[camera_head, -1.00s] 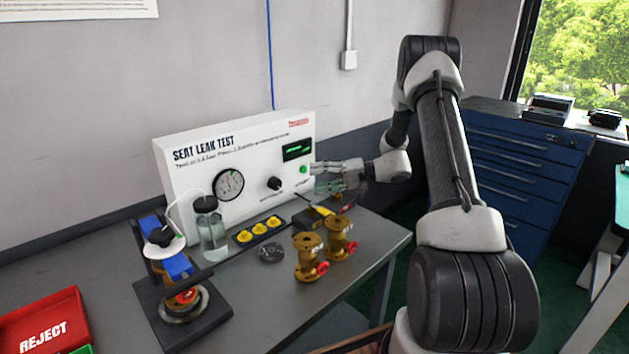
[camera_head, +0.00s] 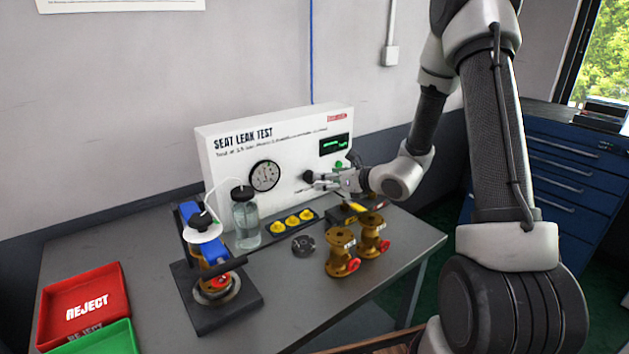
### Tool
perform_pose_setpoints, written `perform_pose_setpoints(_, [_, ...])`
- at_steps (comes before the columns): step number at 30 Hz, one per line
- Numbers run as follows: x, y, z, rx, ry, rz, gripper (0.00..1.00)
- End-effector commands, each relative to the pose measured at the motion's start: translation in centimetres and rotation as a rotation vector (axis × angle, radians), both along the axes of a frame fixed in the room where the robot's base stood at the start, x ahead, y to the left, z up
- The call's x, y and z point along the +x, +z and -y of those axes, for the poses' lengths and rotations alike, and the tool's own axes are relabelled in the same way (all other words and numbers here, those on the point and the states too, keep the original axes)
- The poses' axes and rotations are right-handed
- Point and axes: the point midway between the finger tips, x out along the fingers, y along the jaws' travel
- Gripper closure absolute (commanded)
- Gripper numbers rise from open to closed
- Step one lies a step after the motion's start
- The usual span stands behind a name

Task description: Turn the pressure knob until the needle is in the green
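The white seat leak test panel (camera_head: 225,165) stands at the back of the bench. Its round pressure gauge (camera_head: 264,176) has a white dial; the needle and any green band are too small to read. The black pressure knob (camera_head: 308,177) is on the panel front, right of the gauge. My gripper (camera_head: 318,182) is right at the knob, reaching in from the right with its fingers pointing left. The fingers overlap the knob's right side in the picture. I cannot tell whether they touch it or how far they are open.
A clamp fixture (camera_head: 210,260) and a water bottle (camera_head: 246,220) stand left of the knob. Brass valves (camera_head: 341,255) stand in front, near yellow caps (camera_head: 292,222) and a dark round part (camera_head: 303,246). A red reject tray (camera_head: 80,300) lies far left.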

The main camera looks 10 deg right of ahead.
Motion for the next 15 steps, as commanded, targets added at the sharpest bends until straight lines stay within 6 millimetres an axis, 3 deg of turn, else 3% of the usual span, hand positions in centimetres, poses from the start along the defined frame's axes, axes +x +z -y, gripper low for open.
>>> perform_pose_setpoints(8, [0.9, -0.8, -0.1, 0.133, -0.075, -0.094, 0.42])
perform_pose_setpoints(15, [4.2, -2.3, -2.0, 0.130, -0.071, -0.092, 0.42])
